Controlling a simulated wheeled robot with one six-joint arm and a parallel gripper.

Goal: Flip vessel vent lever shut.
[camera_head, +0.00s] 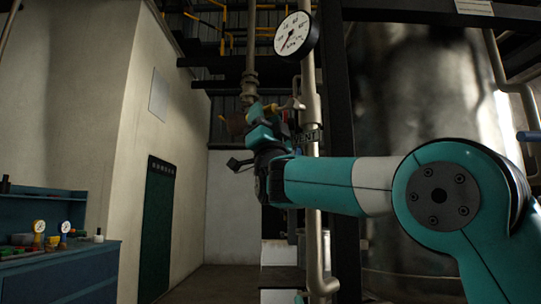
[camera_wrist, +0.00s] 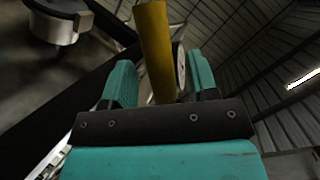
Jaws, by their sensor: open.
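A yellow lever (camera_wrist: 155,48) rises between the two teal fingers of my gripper (camera_wrist: 161,75) in the wrist view. The fingers stand apart on either side of it, and I cannot tell whether either touches it. In the head view my gripper (camera_head: 263,115) is up at the valve on the vertical pipe, beside a dark label reading VENT (camera_head: 307,136). A small yellowish part (camera_head: 291,104) shows just right of the fingers there. My gripper and wrist hide most of the valve, so the lever's angle is unclear.
A round white gauge (camera_head: 297,35) sits above the valve. A dark upright post (camera_head: 341,150) and a large metal tank (camera_head: 415,100) stand to the right. A blue bench (camera_head: 70,262) with small items is at the lower left. A dark green door (camera_head: 158,225) is behind.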

